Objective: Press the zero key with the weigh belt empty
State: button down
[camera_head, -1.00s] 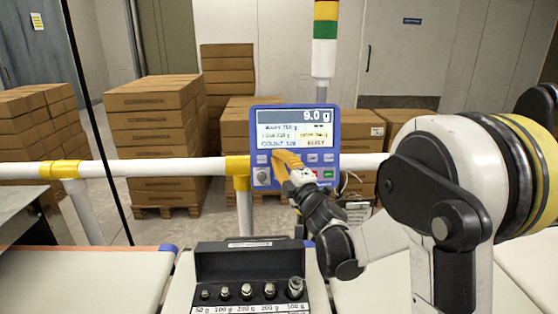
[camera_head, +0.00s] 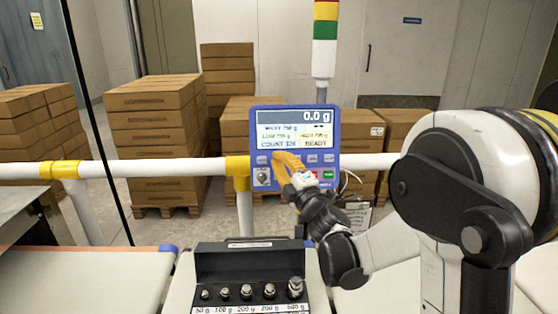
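The blue checkweigher panel (camera_head: 328,177) stands on the rail behind the belt. Its display (camera_head: 294,117) reads 0.0 g, with COUNT and READY below. A row of grey keys sits under the screen, with a green key (camera_head: 328,175) at lower right. My gripper (camera_head: 282,160), with yellow fingers, is in front of the panel's key row, its tips at or just before the keys. It covers some keys, and I cannot tell whether it touches one. The fingers look close together, but their gap is not clear. The zero key's label cannot be read.
A black case of test weights (camera_head: 248,264) stands in front of the panel, below my gripper. White belt sections (camera_head: 90,283) lie at left and right. A white rail (camera_head: 150,167) with yellow joints runs behind. Cardboard stacks (camera_head: 155,130) stand beyond it.

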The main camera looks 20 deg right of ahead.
jog(key=s, duration=0.2)
jog(key=s+r, duration=0.1)
jog(key=s, duration=0.1)
jog(key=shift+a+r+p, duration=0.1)
jog(key=shift+a+p, duration=0.25)
jog(key=shift+a, duration=0.05)
jog(key=s+d+f+m+g+h, duration=0.2)
jog(key=s+d+m+g+h, duration=0.45)
jog(key=s+m, duration=0.6)
jog(key=s+a+f+m+g, duration=0.2)
jog(key=s+f, duration=0.1)
jog(key=s, duration=0.3)
jog(key=s+a+f+m+g+y, duration=0.1)
jog(key=s+f+m+g, duration=0.1)
jog(key=s+f, duration=0.2)
jog(key=s+a+f+m+g+y, duration=0.1)
jog(key=s+a+f+m+g, duration=0.1)
jog(key=s, duration=0.6)
notch_tip(320, 180, down, 2)
jog(key=shift+s+a+f+m+g, duration=0.2)
jog(key=shift+s+a+m+g, duration=0.15)
jog(key=shift+s+m, duration=0.1)
